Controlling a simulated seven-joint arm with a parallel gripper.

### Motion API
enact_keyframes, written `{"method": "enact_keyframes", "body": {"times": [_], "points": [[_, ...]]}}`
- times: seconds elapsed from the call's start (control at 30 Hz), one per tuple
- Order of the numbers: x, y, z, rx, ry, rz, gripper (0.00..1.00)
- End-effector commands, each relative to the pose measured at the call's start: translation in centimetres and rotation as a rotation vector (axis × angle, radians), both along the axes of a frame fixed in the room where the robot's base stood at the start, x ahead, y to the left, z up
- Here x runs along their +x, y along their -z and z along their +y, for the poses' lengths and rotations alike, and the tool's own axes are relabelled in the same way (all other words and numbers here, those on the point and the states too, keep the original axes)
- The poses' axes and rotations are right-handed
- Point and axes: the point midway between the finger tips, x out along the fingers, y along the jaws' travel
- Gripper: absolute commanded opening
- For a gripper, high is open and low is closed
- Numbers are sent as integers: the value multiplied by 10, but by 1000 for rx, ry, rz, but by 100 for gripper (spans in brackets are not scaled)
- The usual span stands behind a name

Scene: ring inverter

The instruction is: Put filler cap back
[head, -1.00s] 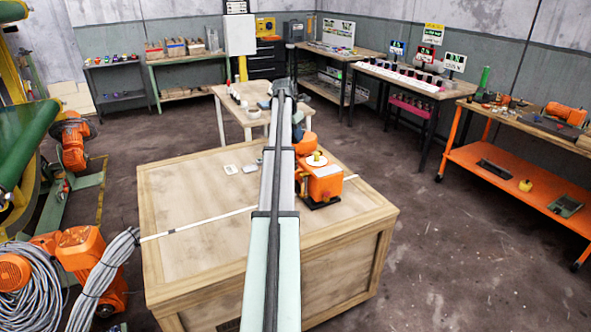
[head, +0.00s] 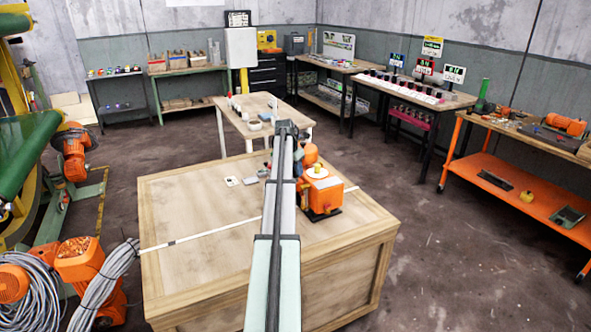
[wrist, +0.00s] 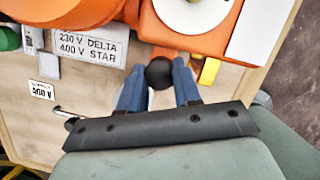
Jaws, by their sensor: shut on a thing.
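A round black knob-like piece (wrist: 159,73), which looks like the filler cap, sits between the two blue fingers of my gripper (wrist: 158,80) in the wrist view. My gripper is shut on it. Just beyond it in the wrist view is an orange machine body (wrist: 165,25) with a white disc (wrist: 193,8) on it. In the head view the orange machine (head: 325,194) stands on the wooden crate, with a pale disc and small yellow knob on top. My arm hides the gripper and cap there. The filler opening cannot be made out.
The wooden crate (head: 190,215) is mostly bare left of my arm. A "230 V DELTA 400 V STAR" plate (wrist: 80,42), a "400 V" card (wrist: 41,91) and a bent metal rod (wrist: 70,112) lie near the gripper. A small wooden table (head: 240,128) stands behind.

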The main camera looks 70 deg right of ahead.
Motion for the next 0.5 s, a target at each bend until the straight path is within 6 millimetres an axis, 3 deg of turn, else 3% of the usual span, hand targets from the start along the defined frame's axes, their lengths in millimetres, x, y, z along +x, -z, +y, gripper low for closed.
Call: {"method": "enact_keyframes", "body": {"times": [0.5], "points": [[0, 7, 0, 1, 0, 1, 0]]}}
